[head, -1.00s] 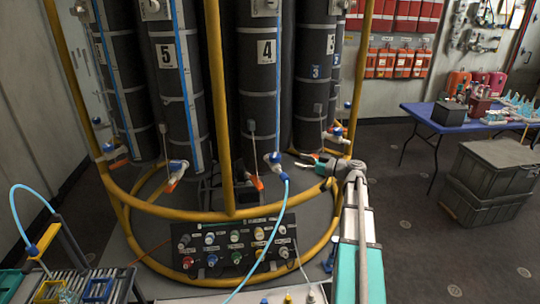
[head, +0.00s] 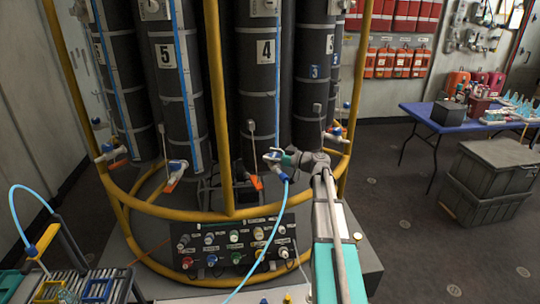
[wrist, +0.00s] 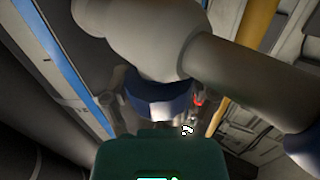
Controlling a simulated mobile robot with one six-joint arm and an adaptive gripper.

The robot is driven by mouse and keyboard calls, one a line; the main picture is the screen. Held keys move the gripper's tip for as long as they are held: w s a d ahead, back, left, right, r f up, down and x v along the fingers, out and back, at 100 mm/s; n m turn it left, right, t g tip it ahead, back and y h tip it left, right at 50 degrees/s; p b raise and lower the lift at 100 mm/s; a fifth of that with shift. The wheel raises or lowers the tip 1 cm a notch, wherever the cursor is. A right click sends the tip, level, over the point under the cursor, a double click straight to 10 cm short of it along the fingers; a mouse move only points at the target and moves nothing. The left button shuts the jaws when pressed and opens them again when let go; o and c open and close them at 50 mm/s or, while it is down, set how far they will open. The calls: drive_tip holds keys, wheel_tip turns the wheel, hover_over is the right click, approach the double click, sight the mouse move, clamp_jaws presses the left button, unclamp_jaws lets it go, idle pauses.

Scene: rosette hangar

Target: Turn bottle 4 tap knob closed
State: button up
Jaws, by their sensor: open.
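Bottle 4 (head: 264,85) is a tall dark cylinder with a white "4" label and a blue strip down its side. A light blue hose (head: 283,205) hangs from just below there. In the wrist view a pale grey tap body (wrist: 145,35) with a thick branch to the right fills the upper part. A dark blue knob (wrist: 158,98) sits below it, just ahead of my teal gripper housing. My gripper is open; whether its fingers touch the knob cannot be told.
Bottle 5 (head: 172,90) stands to the left with its own tap (head: 176,172). A yellow rail (head: 219,110) rises left of bottle 4 and joins a yellow ring. A panel of coloured knobs (head: 236,245) stands below. Floor at right is clear before grey crates (head: 488,180).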

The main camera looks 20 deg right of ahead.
drive_tip(key=shift+a, duration=0.1)
drive_tip(key=shift+c, duration=0.3)
drive_tip(key=c, duration=0.8)
drive_tip(key=shift+c, duration=0.2)
drive_tip(key=shift+m+t+h, duration=0.8)
drive_tip(key=shift+m+h, duration=0.1)
drive_tip(key=shift+h, duration=0.2)
drive_tip(key=shift+w+d+m+t+h, duration=0.15)
drive_tip(key=shift+m+t+h, duration=0.45)
drive_tip(key=shift+h, duration=0.4)
drive_tip(key=shift+w+d+m+t+h, duration=0.15)
drive_tip(key=shift+m+t+h, duration=0.25)
drive_tip(key=shift+m+h, duration=0.5)
drive_tip(key=shift+s, duration=0.1)
drive_tip(key=o, duration=0.9)
